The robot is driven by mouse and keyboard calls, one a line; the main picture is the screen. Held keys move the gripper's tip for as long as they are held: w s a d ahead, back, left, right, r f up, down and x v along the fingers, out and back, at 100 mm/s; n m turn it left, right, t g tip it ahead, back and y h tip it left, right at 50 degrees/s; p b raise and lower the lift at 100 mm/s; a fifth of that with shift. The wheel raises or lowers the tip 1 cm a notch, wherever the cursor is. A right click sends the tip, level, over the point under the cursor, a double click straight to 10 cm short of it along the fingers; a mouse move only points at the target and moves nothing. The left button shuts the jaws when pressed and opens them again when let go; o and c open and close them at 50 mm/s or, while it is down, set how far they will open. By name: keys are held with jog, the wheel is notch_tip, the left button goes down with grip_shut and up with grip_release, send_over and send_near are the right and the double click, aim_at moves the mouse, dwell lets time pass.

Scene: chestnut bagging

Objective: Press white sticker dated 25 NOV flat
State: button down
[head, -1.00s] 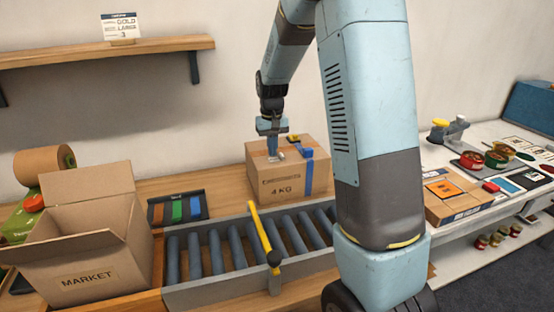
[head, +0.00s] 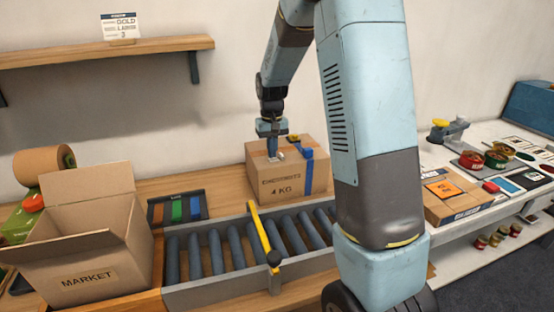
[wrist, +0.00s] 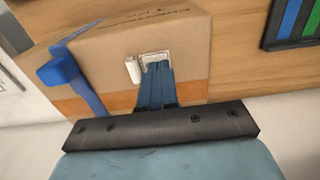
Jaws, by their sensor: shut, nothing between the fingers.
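A brown cardboard box marked 4 KG (head: 262,190) stands on the bench behind the rollers. It also shows in the wrist view (wrist: 193,62). A white sticker (wrist: 154,57) lies on the box, with print too small to read. A white curled piece (wrist: 132,69) stands up beside it; I cannot tell if it is the sticker's lifted edge. My gripper (head: 271,155) points down at the box top. In the wrist view my gripper (wrist: 158,66) is shut and empty, its fingertips over the sticker and hiding part of it. I cannot tell if they touch.
Blue tape (head: 309,172) runs down the box, with a blue lump (wrist: 57,70) at its edge. A roller conveyor (head: 190,292) with a yellow bar (head: 259,229) lies in front. An open MARKET carton (head: 85,278) stands left. A tray of coloured strips (head: 178,208) lies beside the box.

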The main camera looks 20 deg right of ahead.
aim_at(273, 160)
jog(key=shift+s+f, duration=0.1)
jog(key=shift+f, duration=0.5)
dwell(1.3)
jog(key=shift+r, duration=0.1)
jog(key=shift+r, duration=3.45)
jog(key=s+r+t, duration=0.3)
jog(key=s+r, duration=0.8)
jog(key=s, duration=0.4)
jog(key=s+r+t, duration=0.1)
jog(key=s+t, duration=0.1)
jog(key=s, duration=1.4)
jog(key=shift+s+a+r+t, duration=0.2)
jog(key=shift+s+t, duration=0.1)
jog(key=shift+s, duration=0.1)
